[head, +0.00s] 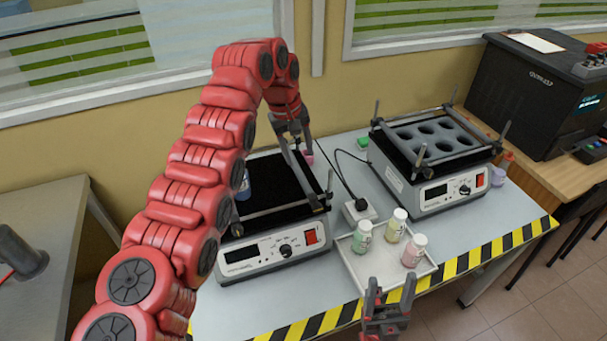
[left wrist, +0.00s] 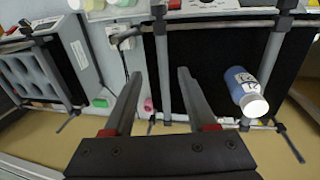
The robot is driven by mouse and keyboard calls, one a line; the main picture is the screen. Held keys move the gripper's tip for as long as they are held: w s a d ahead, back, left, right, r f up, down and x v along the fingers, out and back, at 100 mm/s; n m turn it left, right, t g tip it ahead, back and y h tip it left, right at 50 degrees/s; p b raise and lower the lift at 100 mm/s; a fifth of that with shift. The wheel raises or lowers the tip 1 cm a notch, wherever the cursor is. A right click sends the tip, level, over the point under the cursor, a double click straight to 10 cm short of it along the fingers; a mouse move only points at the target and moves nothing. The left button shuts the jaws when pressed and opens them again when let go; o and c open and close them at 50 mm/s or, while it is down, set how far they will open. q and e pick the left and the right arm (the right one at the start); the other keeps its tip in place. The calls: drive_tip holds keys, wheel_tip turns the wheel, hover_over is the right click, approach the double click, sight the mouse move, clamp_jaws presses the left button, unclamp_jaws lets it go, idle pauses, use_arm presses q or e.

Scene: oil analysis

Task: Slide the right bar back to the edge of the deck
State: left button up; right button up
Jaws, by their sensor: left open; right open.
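The left shaker (head: 275,258) has a black deck (head: 262,172) with clamp bars across it. The right bar (head: 303,175) runs front to back, slightly inside the deck's right edge. It also shows in the left wrist view (left wrist: 162,55). My left gripper (head: 297,147) is open at the back end of this bar. In the left wrist view the open fingers (left wrist: 158,76) lie on either side of the bar's line; contact cannot be told. A blue bottle (head: 243,186) is on the deck's left part, partly behind my arm. My right gripper (head: 385,308) is open and empty at the front.
A white tray (head: 362,279) with three capped bottles stands right of the left shaker. A second shaker (head: 440,190) with a holed rack stands further right. A white power block (head: 358,210) with a black cable lies between. A pink object (head: 308,157) is near my left gripper.

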use_arm(q)
drive_tip(key=shift+s+a+r, duration=0.1)
drive_tip(key=shift+a+r, duration=0.05)
drive_tip(key=shift+r, duration=0.75)
drive_tip(key=shift+s+a+r, duration=0.1)
drive_tip(key=shift+a+r, duration=0.1)
drive_tip(key=shift+r, duration=0.75)
drive_tip(key=shift+a+r, duration=0.15)
drive_tip(key=shift+r, duration=0.75)
